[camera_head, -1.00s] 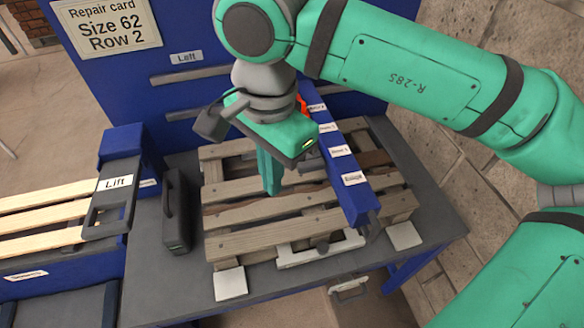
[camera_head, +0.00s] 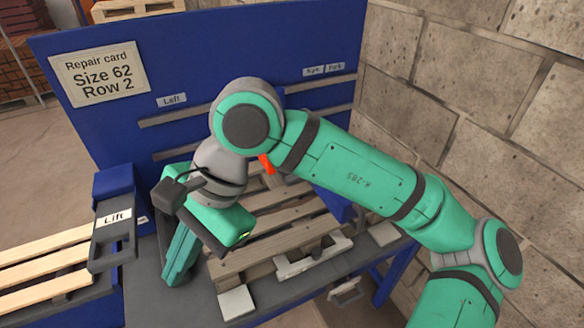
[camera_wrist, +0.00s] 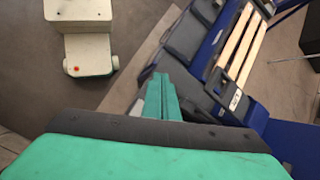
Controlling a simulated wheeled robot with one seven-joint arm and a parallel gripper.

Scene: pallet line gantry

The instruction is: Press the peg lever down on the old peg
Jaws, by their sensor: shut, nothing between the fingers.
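My gripper (camera_head: 178,268) is shut and empty, its fingers pointing down over the left side of the worktable, left of the worn pallet (camera_head: 255,258). In the wrist view my fingers (camera_wrist: 160,95) are together with nothing between them. A small orange-red piece (camera_head: 265,164) shows just behind my arm, above the pallet's far part. I cannot tell whether it belongs to the peg lever. No peg or peg lever can be made out for certain; my arm hides much of the blue labelled bar over the pallet.
A blue back panel (camera_head: 215,55) stands behind the table and carries a repair card (camera_head: 98,75) reading Size 62, Row 2. A handle marked Lift (camera_head: 115,218) stands at left beside a pale slatted pallet (camera_head: 45,265). A whitish bracket (camera_head: 312,257) lies at the front.

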